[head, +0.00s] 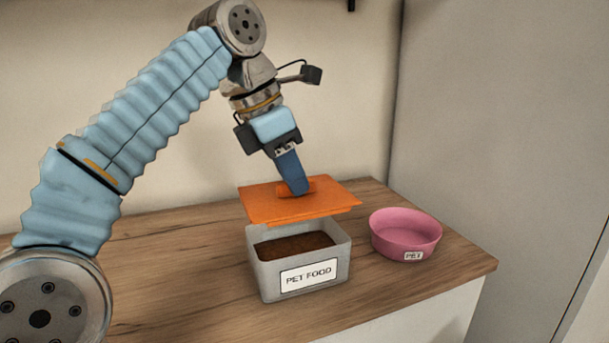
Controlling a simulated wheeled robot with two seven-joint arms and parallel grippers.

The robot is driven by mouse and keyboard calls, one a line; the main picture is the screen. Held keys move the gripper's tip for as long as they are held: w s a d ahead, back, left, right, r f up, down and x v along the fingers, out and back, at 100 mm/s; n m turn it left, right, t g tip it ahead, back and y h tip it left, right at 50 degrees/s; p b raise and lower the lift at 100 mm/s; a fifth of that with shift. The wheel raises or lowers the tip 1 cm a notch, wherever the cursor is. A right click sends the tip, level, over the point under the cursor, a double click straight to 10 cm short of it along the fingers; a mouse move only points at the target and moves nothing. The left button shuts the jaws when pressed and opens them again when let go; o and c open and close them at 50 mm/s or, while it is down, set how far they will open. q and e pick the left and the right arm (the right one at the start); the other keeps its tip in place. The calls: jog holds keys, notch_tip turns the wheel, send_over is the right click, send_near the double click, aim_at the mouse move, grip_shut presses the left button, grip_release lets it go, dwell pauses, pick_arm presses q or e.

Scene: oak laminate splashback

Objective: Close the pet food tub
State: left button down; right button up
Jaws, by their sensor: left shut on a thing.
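The pet food tub (258,274) is a grey box with a white "PET FOOD" label, standing on the wooden counter. Its front part is open to view and brown food (295,246) shows inside. The orange lid (268,205) is above the tub, apart from its front rim and set a little back and to the right. My left gripper (298,187) points down and is shut on the lid's raised handle. The lid hides the tub's back rim. My right gripper is not in view.
A pink bowl (395,238) with a "PET" label stands right of the tub, near the counter's right end. The wooden counter (180,285) is clear left of the tub. A wall is behind, and a tall grey panel (500,120) rises at the right.

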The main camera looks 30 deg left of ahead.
aim_at(289, 195)
pick_arm(q)
jog(key=shift+f+b, duration=0.6)
jog(key=shift+f, duration=1.8)
jog(key=shift+f+p, duration=0.3)
jog(key=shift+f, duration=0.5)
dwell(0.6)
jog(key=c, duration=0.5)
grip_release()
jog(key=shift+c, duration=0.2)
jog(key=shift+r, duration=0.1)
jog(key=shift+r+p, duration=0.3)
jog(key=shift+r, duration=3.15)
